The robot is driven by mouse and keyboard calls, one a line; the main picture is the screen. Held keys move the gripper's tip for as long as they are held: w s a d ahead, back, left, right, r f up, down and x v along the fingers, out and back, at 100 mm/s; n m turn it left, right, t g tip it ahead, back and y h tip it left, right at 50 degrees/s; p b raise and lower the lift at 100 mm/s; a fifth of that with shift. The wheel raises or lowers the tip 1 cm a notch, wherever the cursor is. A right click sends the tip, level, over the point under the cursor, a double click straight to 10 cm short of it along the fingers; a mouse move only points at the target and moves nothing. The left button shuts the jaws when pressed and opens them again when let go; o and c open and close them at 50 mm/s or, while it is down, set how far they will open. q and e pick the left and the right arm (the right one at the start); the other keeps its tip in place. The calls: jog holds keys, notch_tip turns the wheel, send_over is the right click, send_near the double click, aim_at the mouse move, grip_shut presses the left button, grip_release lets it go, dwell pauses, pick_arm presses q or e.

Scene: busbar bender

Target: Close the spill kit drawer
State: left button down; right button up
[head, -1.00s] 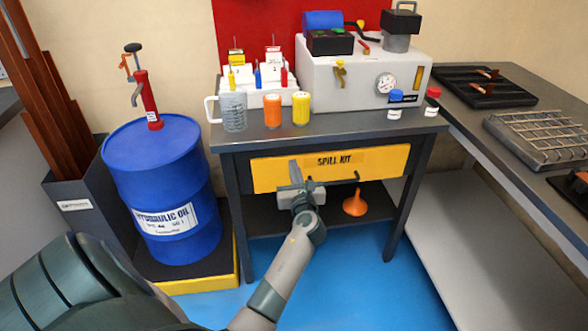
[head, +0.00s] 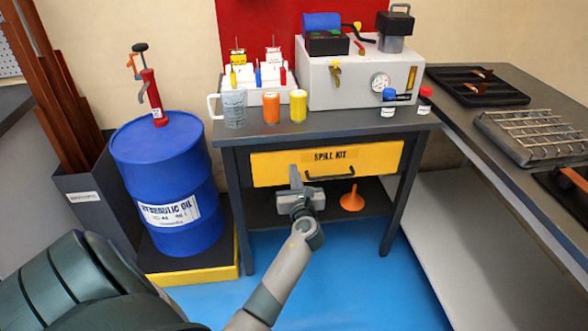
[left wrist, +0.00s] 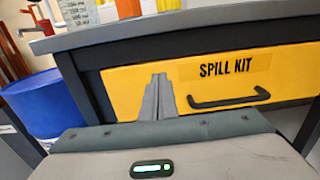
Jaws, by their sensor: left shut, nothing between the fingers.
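The spill kit drawer (head: 375,162) has a yellow front with a "SPILL KIT" label and sits under the dark workbench top. In the head view its front looks flush or nearly flush with the bench frame; a small gap cannot be ruled out. Its dark bar handle (head: 332,177) is empty. My left gripper (head: 294,172) is shut and empty, with its fingertips in front of the drawer face, left of the handle. The left wrist view shows the shut fingers (left wrist: 159,84) pointing at the yellow drawer front (left wrist: 130,85); contact cannot be told. My right gripper is not in view.
The bench top (head: 340,122) holds a jug, an orange and a yellow container, small bottles and a grey machine (head: 345,80). An orange funnel (head: 352,199) stands on the shelf below. A blue oil drum (head: 165,180) stands left. Blue floor (head: 335,270) before the bench is open.

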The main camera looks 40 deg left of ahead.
pick_arm(q)
jog(key=v, duration=0.8)
jog(key=shift+s+d+f, duration=0.2)
jog(key=shift+s, duration=0.05)
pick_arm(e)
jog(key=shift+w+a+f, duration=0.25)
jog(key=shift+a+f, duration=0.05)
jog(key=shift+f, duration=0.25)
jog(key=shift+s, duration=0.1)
